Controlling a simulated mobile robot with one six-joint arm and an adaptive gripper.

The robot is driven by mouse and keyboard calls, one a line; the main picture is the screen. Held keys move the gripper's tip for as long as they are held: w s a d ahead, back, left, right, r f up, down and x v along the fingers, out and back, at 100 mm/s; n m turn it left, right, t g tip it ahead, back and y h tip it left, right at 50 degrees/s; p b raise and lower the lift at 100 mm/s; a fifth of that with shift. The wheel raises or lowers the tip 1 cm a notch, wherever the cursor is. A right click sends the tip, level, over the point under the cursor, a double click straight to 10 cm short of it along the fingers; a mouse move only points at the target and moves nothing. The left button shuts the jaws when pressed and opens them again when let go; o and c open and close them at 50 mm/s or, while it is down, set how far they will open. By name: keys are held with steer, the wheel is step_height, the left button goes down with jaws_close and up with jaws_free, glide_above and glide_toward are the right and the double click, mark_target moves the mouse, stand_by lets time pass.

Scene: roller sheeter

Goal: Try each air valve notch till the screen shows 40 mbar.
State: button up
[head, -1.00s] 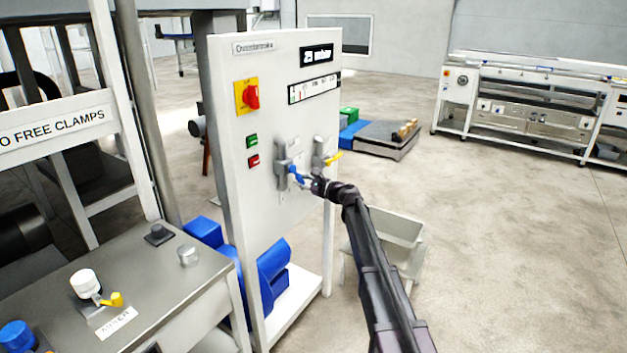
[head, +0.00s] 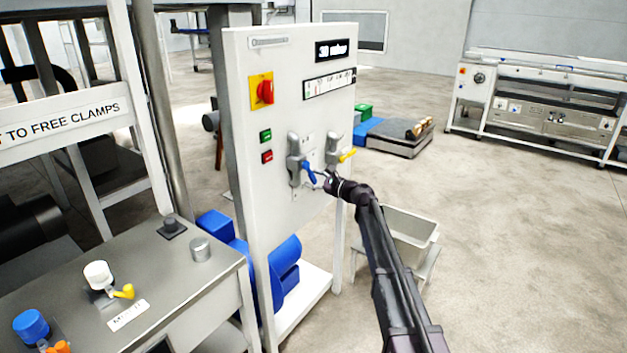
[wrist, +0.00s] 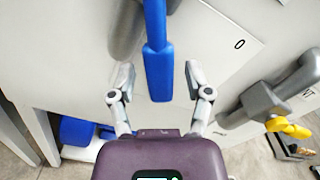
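The white control panel (head: 275,205) carries a dark screen (head: 332,50) that shows a number in the thirties with "mbar"; its second digit is blurred. Two grey valves sit side by side low on the panel. The left valve (head: 294,158) has a blue lever (head: 309,172) slanting down to the right; the right valve (head: 333,150) has a yellow lever (head: 347,155). In the wrist view, my gripper (wrist: 160,82) is open, with the blue lever (wrist: 158,65) between its two fingers and a visible gap on each side. The notch marks near the blue lever are too small to read in the head view.
A red rotary switch (head: 265,92) and green and red buttons sit above and left of the valves. A steel bench (head: 150,260) with knobs stands at the left. A grey bin (head: 410,235) stands right of the panel. Open floor lies to the right.

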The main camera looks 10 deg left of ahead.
steer(key=shift+a, duration=0.1)
steer(key=shift+s, duration=0.1)
steer(key=v, duration=1.2)
stand_by(0.4)
steer(key=s+d+f+n+g+h, duration=0.2)
steer(key=s+d+f+n+h, duration=0.3)
steer(key=s, duration=0.5)
steer(key=s+d+f+n+g+h, duration=0.3)
steer(key=s+d+f+n, duration=0.2)
steer(key=s+f, duration=0.3)
steer(key=s+d+f+n+g+h, duration=0.2)
steer(key=s+d+f+n+h, duration=0.25)
steer(key=s, duration=0.65)
steer(key=s+d+n+g+h, duration=0.1)
steer(key=s+d+n+h, duration=0.25)
steer(key=s+d, duration=0.35)
step_height(320, 180, up, 12)
steer(key=p, duration=1.3)
steer(key=shift+w+a+r+m+p, duration=0.25)
steer(key=shift+w+m+p, duration=0.05)
steer(key=shift+w, duration=0.05)
